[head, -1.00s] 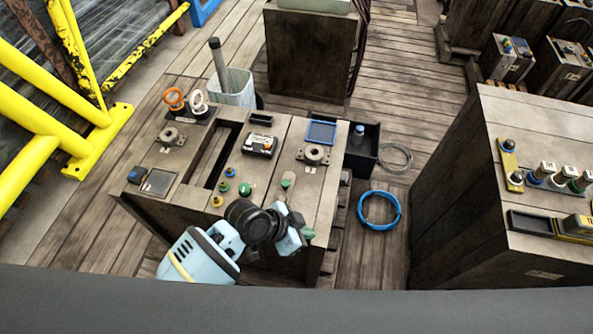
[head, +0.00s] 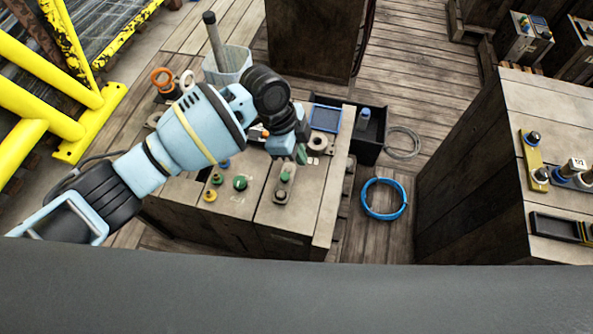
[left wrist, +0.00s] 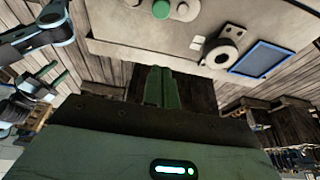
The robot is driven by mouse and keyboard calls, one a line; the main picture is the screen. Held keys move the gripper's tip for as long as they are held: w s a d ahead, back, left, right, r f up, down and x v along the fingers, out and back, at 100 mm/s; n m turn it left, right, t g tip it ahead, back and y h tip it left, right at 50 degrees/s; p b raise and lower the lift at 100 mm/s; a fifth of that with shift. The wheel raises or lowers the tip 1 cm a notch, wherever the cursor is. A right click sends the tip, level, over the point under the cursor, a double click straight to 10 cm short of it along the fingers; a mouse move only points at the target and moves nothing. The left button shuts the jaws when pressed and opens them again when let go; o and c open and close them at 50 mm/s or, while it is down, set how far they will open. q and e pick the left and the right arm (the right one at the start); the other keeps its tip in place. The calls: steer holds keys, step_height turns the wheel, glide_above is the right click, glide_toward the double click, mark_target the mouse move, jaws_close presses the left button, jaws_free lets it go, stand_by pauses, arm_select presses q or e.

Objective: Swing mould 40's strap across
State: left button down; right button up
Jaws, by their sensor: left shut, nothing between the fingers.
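My left gripper (head: 300,152) is above the near crate's top, its green fingers closed and empty. The left wrist view also shows the shut fingers (left wrist: 159,86), pointing beyond the crate edge toward the floor. A short grey bar with a green knob (head: 284,178) and a dark knob lies on the crate top, just below the gripper and apart from it. A yellow strap (head: 533,158) with two dark-topped knobs lies on the right crate. No number 40 is readable, so I cannot tell which belongs to mould 40. The right gripper is not in view.
The near crate (head: 233,205) carries green, yellow and blue knobs and a blue-framed pad (head: 325,118). A black bin (head: 368,138) stands beside it. A blue hose coil (head: 383,199) lies on the floor between the crates. Yellow railings (head: 45,95) stand at left.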

mark_target(300, 180)
arm_select(q)
steer(key=b+x, duration=0.1)
steer(key=x, duration=0.9)
steer(key=shift+f, duration=0.2)
steer(key=a, duration=0.3)
steer(key=shift+w+a+r, duration=0.1)
steer(key=shift+w+r, duration=0.1)
steer(key=shift+w, duration=0.2)
steer(key=shift+a, duration=0.35)
steer(key=shift+p, duration=0.3)
steer(key=shift+w+a+n, duration=0.15)
steer(key=shift+n, duration=0.15)
